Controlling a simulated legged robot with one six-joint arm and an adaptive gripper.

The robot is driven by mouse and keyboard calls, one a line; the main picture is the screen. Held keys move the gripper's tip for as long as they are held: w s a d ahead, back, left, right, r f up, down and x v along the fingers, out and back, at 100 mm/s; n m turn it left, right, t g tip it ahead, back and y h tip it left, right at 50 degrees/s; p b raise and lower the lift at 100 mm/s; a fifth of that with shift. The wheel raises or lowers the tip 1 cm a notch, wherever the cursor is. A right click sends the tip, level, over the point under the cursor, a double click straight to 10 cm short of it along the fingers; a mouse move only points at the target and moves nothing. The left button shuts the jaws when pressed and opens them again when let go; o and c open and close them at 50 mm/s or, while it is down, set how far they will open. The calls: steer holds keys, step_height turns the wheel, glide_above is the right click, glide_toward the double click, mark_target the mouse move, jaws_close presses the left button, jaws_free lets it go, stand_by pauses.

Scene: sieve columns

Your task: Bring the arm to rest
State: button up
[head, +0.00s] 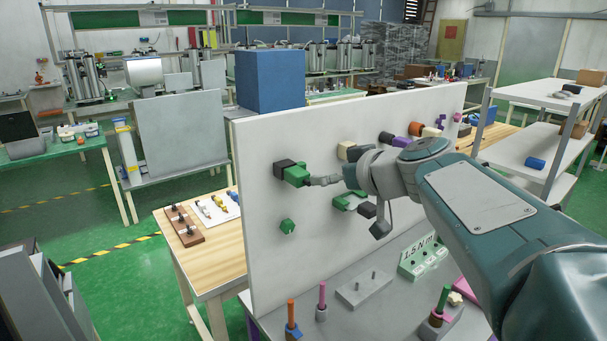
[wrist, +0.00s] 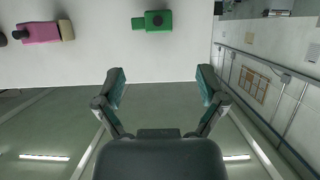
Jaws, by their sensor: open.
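My arm (head: 480,195) reaches in from the right in the head view, up to the front of the upright white board (head: 255,220). My gripper (head: 326,180) is partly seen there, appearing close to a green block with a black end (head: 297,174); I cannot tell if they touch. In the wrist view my gripper (wrist: 160,84) is open, its two fingers wide apart with nothing between them. That view looks upside down, with ceiling lights low in the picture. A green block (wrist: 157,20) and a pink block (wrist: 40,32) show on the board beyond the fingers.
Several colored blocks, including an orange one (head: 417,129), stick out of the board. Below it stand pegs, such as a pink one (head: 322,298), and a grey block (head: 362,288). A white shelf (head: 530,150) stands at right. Green floor is open at left.

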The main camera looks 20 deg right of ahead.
steer(key=s+a+f+m+g+h, duration=0.2)
steer(key=s+f+g, duration=0.1)
steer(key=s+f, duration=0.6)
steer(key=s+a+f+m+g+h, duration=0.2)
steer(key=s+f+g+h, duration=0.1)
steer(key=s+f, duration=0.6)
steer(key=s, duration=0.4)
steer(key=shift+s+f+m+g, duration=0.2)
steer(key=shift+m+g, duration=0.1)
steer(key=shift+g, duration=0.1)
